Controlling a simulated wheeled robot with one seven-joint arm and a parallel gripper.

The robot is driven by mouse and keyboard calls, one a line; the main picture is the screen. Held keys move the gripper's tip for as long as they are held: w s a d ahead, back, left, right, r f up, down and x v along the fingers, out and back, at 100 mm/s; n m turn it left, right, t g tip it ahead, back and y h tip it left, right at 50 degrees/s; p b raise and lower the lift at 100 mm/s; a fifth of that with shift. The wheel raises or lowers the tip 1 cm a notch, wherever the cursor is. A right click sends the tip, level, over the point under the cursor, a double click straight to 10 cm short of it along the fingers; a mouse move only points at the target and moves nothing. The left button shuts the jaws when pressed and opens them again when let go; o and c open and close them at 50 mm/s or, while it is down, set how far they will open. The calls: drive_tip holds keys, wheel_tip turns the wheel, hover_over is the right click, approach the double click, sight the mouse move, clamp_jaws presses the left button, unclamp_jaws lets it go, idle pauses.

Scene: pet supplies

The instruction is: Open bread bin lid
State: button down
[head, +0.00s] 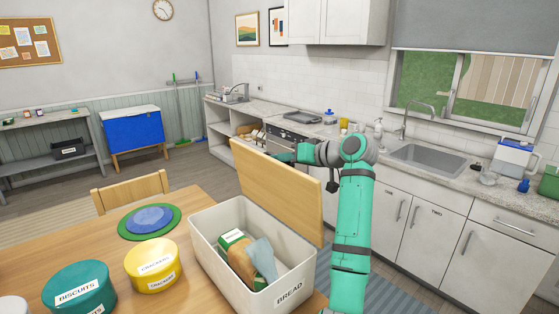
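The bread bin (204,244) is a cream box marked BREAD on the wooden table. Its wooden lid (275,195) stands raised and steeply tilted along the bin's far right side, so the inside shows. A bread loaf package (238,256) and a pale blue cloth or bag (263,259) lie inside. My green and grey arm rises at the right of the bin and bends left behind the lid. My gripper is at the lid's upper edge, mostly hidden behind it. I cannot tell its fingers' state or whether they touch the lid.
On the wooden table (190,285) stand a yellow crackers tin (151,270), a teal biscuits tin (78,290) and stacked green and blue round mats (149,221). A wooden chair (130,190) is at the table's far side. The kitchen counter (470,187) with a sink runs behind my arm.

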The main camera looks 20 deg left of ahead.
drive_tip(key=shift+f, duration=0.15)
drive_tip(key=c, duration=2)
unclamp_jaws()
drive_tip(key=shift+c, duration=0.2)
drive_tip(key=v, duration=1)
drive_tip(key=shift+d+r, duration=0.2)
drive_tip(key=shift+d, duration=0.15)
drive_tip(key=shift+d, duration=0.15)
